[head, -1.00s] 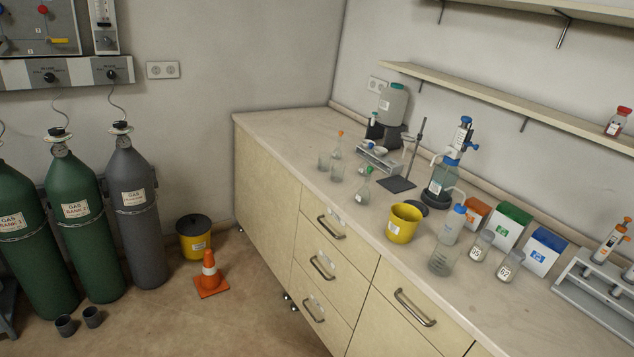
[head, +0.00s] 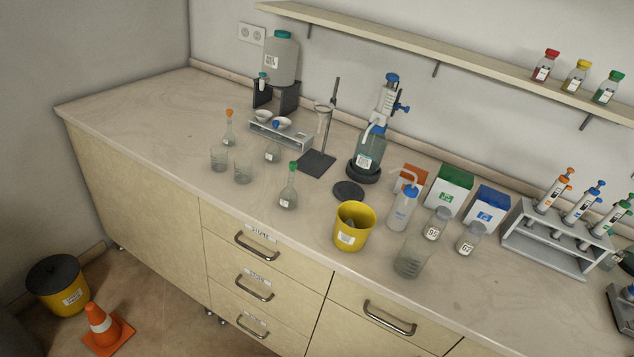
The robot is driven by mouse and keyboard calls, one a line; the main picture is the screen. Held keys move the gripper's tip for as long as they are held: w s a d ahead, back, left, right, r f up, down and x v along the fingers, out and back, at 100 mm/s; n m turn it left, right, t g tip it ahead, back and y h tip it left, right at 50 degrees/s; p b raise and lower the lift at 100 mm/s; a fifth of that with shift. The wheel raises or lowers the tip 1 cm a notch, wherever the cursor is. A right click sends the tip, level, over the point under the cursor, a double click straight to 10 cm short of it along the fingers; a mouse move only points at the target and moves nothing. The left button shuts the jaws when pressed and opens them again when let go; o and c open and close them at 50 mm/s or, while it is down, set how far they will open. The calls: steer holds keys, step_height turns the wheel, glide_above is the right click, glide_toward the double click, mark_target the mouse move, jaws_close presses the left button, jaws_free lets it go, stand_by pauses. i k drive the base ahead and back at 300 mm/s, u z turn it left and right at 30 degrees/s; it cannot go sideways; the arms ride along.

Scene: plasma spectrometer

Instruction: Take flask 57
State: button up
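Three small stoppered glass flasks stand upright on the bench top. One has an orange stopper (head: 229,136), one a blue stopper (head: 272,154) and one a green stopper (head: 288,195). The blue-stoppered one is in front of a small grey rack. The flasks carry small white labels, but the numbers are too small to read, so I cannot tell which is flask 57. My gripper is not in view.
Two glass beakers (head: 219,160) stand beside the flasks. A stand (head: 318,162), a dispenser bottle (head: 370,150), a yellow bin (head: 354,232) and a pipette rack (head: 556,246) are to the right. The bench's left end (head: 130,110) is clear. A cone (head: 103,325) stands on the floor.

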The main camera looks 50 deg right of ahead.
mark_target(288, 197)
steer(key=z, duration=0.5)
steer(key=i, duration=1)
steer(key=z, duration=0.65)
steer(key=k, duration=0.8)
steer(key=z, duration=0.2)
steer(key=i, duration=0.85)
steer(key=u, duration=0.15)
